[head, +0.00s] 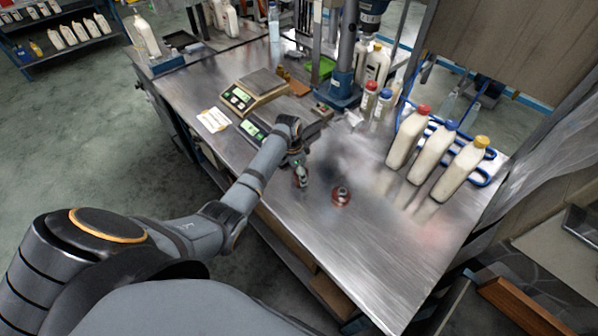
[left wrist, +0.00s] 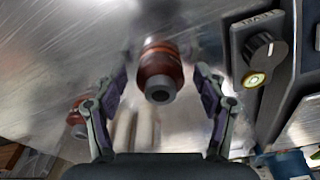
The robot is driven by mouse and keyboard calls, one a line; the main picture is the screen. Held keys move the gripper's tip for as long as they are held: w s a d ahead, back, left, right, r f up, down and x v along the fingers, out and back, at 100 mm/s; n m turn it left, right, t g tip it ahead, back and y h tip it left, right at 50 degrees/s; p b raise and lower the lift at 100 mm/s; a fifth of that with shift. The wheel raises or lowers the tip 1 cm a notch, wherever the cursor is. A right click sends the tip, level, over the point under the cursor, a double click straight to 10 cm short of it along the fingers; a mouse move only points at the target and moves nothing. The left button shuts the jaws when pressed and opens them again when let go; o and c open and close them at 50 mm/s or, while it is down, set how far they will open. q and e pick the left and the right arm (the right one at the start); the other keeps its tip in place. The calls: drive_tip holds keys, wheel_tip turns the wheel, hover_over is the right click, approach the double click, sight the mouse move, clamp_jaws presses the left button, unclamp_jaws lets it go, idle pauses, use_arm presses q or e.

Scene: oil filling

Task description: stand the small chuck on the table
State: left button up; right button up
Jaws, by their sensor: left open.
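Two red-and-silver chucks are on or near the steel table (head: 375,255). The narrower one, which looks like the small chuck (head: 303,181), is at the tip of my left gripper (head: 300,168). In the left wrist view the small chuck (left wrist: 160,72) lies between the two spread fingers of my left gripper (left wrist: 160,95), with a gap at each side. Its dark round end faces the camera. I cannot tell whether it touches the table. The other chuck (head: 341,196) stands on the table to the right, and shows partly behind a finger in the left wrist view (left wrist: 76,120). My right gripper is out of view.
A device with a knob (left wrist: 262,48) is close beside the gripper. A scale (head: 254,92) stands behind. White bottles with red, blue and yellow caps (head: 432,155) stand at the right. The front right of the table is clear.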

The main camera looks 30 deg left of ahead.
use_arm(q)
drive_tip(key=shift+r, duration=0.15)
wheel_tip(320, 180, up, 12)
drive_tip(key=s+a, duration=0.1)
drive_tip(key=shift+s+b, duration=0.15)
drive_tip(key=shift+b, duration=0.15)
drive_tip(key=shift+a, duration=0.1)
